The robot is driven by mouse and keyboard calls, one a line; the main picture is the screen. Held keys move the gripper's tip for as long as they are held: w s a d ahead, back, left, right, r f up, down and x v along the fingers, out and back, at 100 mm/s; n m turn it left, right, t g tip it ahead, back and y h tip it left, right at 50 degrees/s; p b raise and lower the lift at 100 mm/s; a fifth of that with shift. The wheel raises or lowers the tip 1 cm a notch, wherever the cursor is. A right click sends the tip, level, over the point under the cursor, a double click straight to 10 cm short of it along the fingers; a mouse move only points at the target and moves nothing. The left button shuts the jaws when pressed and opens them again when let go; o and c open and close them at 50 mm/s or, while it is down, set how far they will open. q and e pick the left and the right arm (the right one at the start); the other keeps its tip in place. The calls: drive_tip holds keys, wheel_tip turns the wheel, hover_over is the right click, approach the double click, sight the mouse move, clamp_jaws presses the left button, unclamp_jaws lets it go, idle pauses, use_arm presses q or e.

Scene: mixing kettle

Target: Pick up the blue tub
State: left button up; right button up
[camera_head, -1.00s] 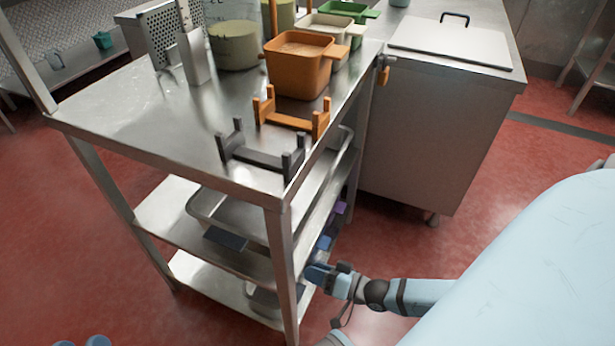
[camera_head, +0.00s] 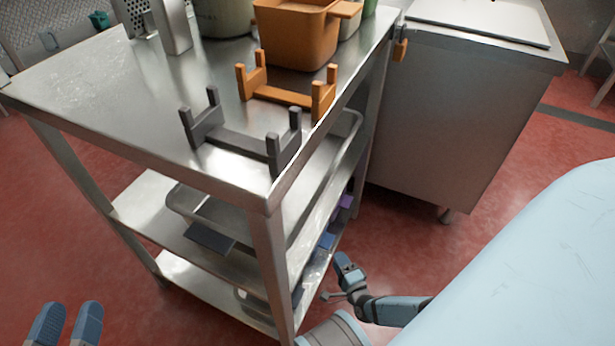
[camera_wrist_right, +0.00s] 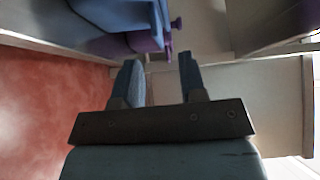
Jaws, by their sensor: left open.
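The blue tub (camera_wrist_right: 115,18) shows in part at the top of the right wrist view, beside a purple tub (camera_wrist_right: 148,42). In the head view a small blue part (camera_head: 327,241), apparently of the blue tub, shows at the shelf unit's right side; the rest is hidden. My right gripper (camera_wrist_right: 161,66) has its fingers apart with nothing between them, just short of the tubs. In the head view the right gripper (camera_head: 346,268) is outside the shelves, partly seen. My left gripper (camera_head: 68,316) is open and empty at the bottom left, over the floor.
The steel shelf unit (camera_head: 100,105) has a front leg (camera_head: 272,270) close to my right gripper. Grey (camera_head: 238,140) and orange (camera_head: 285,97) holders and an orange tub (camera_head: 297,35) stand on top. A steel cabinet (camera_head: 455,120) is behind. Red floor is clear at left.

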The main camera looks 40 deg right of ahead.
sight(329, 245)
drive_tip(key=x, duration=0.2)
drive_tip(key=b+x, duration=0.1)
drive_tip(key=x, duration=0.1)
drive_tip(key=b+x, duration=0.1)
drive_tip(key=shift+w+f, duration=0.25)
drive_tip(key=shift+w, duration=0.45)
drive_tip(key=shift+w+r, duration=0.1)
use_arm(q)
drive_tip(key=shift+w+a+r+m+t+h, duration=0.3)
drive_tip(key=shift+w+a+m+t, duration=0.15)
drive_tip(key=shift+m, duration=0.55)
use_arm(e)
clamp_jaws()
use_arm(q)
drive_tip(key=shift+d, duration=0.1)
